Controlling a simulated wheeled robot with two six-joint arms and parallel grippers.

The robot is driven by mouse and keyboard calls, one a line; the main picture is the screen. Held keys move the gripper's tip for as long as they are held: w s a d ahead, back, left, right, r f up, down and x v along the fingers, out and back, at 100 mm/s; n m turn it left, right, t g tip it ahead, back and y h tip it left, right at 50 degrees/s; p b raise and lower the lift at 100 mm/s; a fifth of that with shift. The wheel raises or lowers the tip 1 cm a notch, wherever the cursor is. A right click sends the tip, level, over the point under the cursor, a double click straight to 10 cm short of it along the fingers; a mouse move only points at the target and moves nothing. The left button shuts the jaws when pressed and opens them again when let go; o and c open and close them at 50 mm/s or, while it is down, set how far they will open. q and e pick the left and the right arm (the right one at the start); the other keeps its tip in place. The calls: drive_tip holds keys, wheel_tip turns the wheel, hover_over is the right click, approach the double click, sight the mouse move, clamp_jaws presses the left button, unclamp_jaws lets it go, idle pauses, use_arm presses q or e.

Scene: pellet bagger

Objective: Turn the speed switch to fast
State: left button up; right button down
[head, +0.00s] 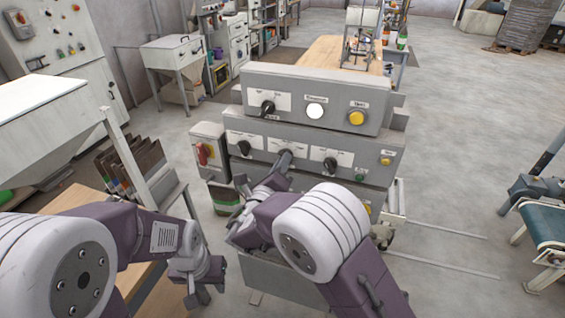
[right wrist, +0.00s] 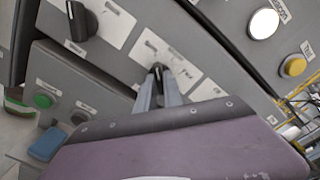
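A grey control panel (head: 250,130) stands in the middle of the head view, with black rotary knobs on white label plates; the lettering is too small to read. My right gripper (head: 286,158) reaches the middle knob of the panel's second row. In the right wrist view that black knob (right wrist: 157,69) shows between the fingertips of my right gripper (right wrist: 158,80), which look closed against its sides. Most of the knob is hidden, so its exact pointing is unclear. My left gripper (head: 197,297) hangs low at the left, away from the panel; its fingers are not clear.
Other black knobs sit left (head: 244,148) and right (head: 330,164) of the held one. Above are another knob (head: 267,107), a white lamp (head: 315,111) and a yellow button (head: 356,118). A red switch (head: 203,154) is at the left. Open floor lies to the right.

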idle(0.3)
drive_tip(key=shift+f+m+b, duration=0.1)
drive_tip(key=shift+m+b, duration=9.9)
drive_tip(key=shift+b, duration=1.75)
drive_tip(key=c, duration=1.5)
unclamp_jaws()
drive_tip(key=shift+o, duration=0.2)
